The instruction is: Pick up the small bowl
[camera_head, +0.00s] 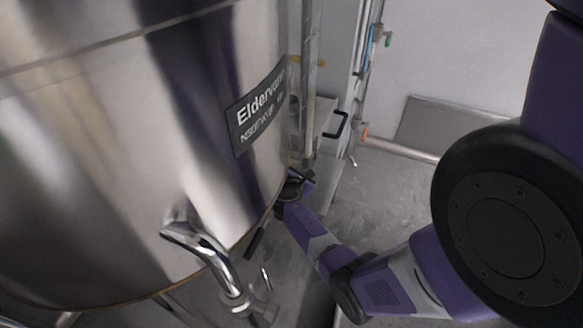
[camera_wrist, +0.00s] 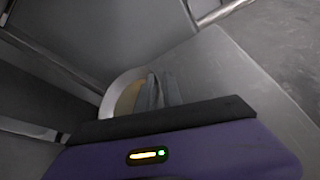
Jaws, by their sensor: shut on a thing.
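The small bowl (camera_wrist: 112,94) shows in the wrist view as a pale curved rim with a tan area inside it. My gripper (camera_wrist: 160,88) is shut on the bowl, with its dark fingers at the bowl's right side. Much of the bowl is hidden behind the fingers and the gripper body. In the head view my gripper (camera_head: 293,180) is partly hidden at the lower right edge of a big steel tank, and I cannot make out the bowl there. I cannot tell whether the bowl rests on the grey surface (camera_wrist: 215,75) or is lifted.
The shiny steel tank (camera_head: 120,130), with a bent outlet pipe (camera_head: 205,250), fills the left of the head view, close to my arm. A cabinet with a black handle (camera_head: 338,125) stands behind. Metal bars (camera_wrist: 50,55) run beside the bowl. Grey floor (camera_head: 385,195) is open at right.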

